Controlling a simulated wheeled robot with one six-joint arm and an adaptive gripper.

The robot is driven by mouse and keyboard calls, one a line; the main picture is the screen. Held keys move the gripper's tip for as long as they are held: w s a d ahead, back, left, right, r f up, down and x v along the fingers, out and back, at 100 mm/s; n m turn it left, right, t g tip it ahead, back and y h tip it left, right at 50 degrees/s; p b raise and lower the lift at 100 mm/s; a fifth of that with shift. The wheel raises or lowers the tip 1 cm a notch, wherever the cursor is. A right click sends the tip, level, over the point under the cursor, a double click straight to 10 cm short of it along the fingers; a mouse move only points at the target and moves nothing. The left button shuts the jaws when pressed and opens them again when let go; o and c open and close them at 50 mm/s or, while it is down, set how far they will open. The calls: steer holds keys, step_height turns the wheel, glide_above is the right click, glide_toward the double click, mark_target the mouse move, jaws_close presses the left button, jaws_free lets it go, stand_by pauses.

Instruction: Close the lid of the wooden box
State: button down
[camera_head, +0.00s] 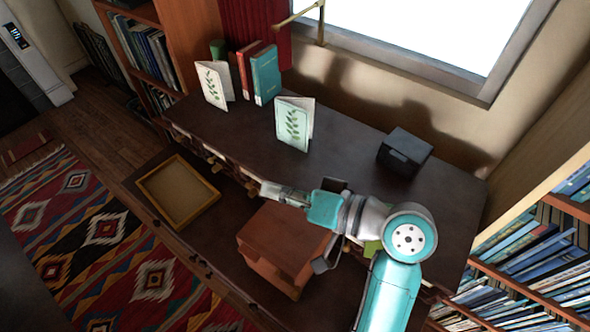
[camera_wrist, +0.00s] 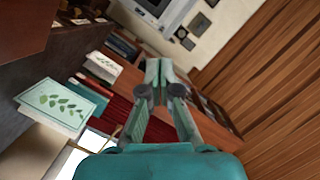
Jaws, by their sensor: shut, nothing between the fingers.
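A reddish-brown wooden box-like piece (camera_head: 280,238) stands below the desk's front edge in the head view. My arm partly covers its right side. I cannot tell which part of it is a lid, or whether it is open. My gripper (camera_head: 268,190) is shut and empty, above and beyond this piece near the desk's front edge, pointing left. In the wrist view the gripper (camera_wrist: 159,72) has its fingertips together with nothing between them. No wooden box is clearly recognisable in the wrist view.
A shallow wood-rimmed tray (camera_head: 210,192) lies left of the box-like piece. On the desk (camera_head: 345,160) stand a leaf-print card (camera_head: 293,124), several books (camera_head: 265,75) and a black box (camera_head: 405,150). A bookshelf (camera_head: 540,250) stands at right. A patterned rug (camera_head: 100,235) covers the floor at left.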

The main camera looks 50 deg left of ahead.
mark_target(256, 255)
steer(key=s+f+n, duration=0.1)
steer(key=s+f, duration=0.1)
steer(key=s+d+f+n+t, duration=0.1)
steer(key=s+f+n, duration=0.2)
steer(key=s+f, duration=0.1)
steer(key=shift+s+d+n+t, duration=0.2)
steer(key=shift+d+n+t, duration=0.1)
steer(key=shift+t, duration=0.1)
steer(key=shift+s+d+f, duration=0.1)
steer(key=shift+s+f, duration=0.2)
steer(key=shift+f, duration=0.25)
steer(key=shift+s+f, duration=0.25)
steer(key=shift+f, duration=0.3)
